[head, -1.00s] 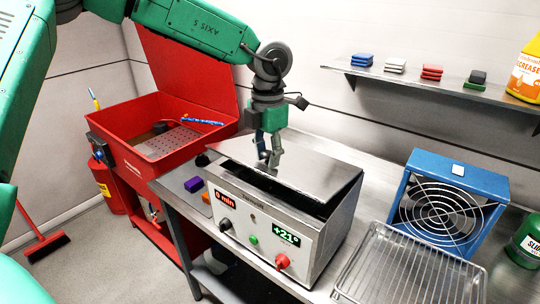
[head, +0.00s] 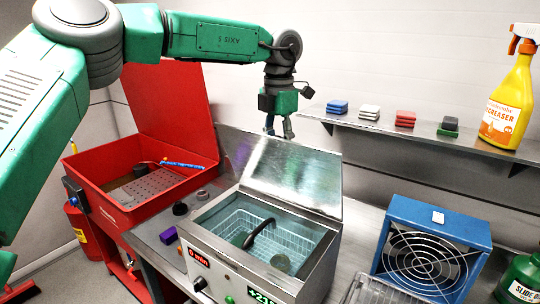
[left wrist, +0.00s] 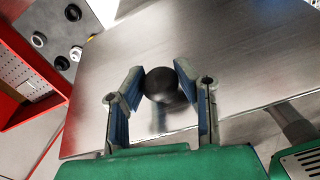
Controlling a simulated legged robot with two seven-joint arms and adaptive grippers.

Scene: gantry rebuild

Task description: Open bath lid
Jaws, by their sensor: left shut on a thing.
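The bath (head: 290,285) is a steel box with a digital readout, standing on the bench. Its flat metal lid (head: 293,177) is open, tilted up along the back edge. Inside the bath a white wire basket (head: 290,237) with a black handle sits in clear liquid. My left gripper (head: 279,132) is at the lid's top edge, partly hidden behind it. In the left wrist view its blue-padded fingers (left wrist: 162,100) are shut on the lid's round black knob (left wrist: 160,83), with the lid's brushed outer face beyond. My right gripper is out of view.
A red parts washer (head: 110,216) with a raised lid stands at left. A blue fan box (head: 437,235) and part of a wire rack (head: 372,292) are at right. A wall shelf (head: 420,135) holds coloured blocks and a degreaser bottle (head: 507,100).

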